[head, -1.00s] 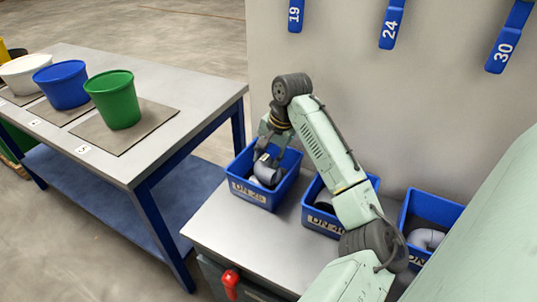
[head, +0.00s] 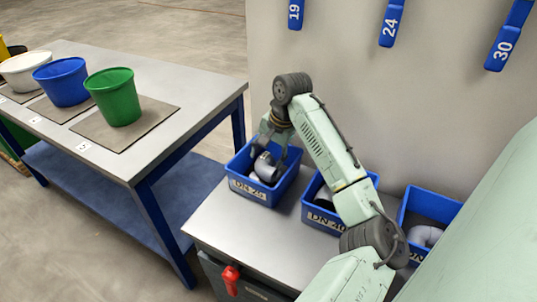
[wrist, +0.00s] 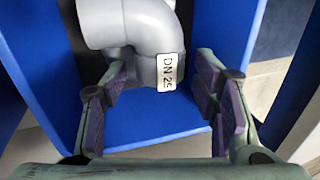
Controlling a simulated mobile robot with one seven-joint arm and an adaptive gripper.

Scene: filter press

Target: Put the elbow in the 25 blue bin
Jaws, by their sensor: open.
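The grey elbow (wrist: 140,35), with a white DN 25 label, is inside the blue DN 25 bin (wrist: 150,125). In the head view the elbow (head: 265,168) shows in the bin (head: 248,190) below my gripper (head: 271,154). My gripper is open, with its fingers reaching down into the bin. In the wrist view, the fingertips of my gripper (wrist: 162,80) stand on both sides of the elbow's labelled end. There is a clear gap at the right finger; I cannot tell whether the left finger touches it.
The DN 40 bin (head: 318,220) and a third blue bin (head: 430,206) with a grey fitting stand to the right on the same bench (head: 240,232). A table (head: 155,160) with buckets is at left. Blue numbered tags hang on the wall behind.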

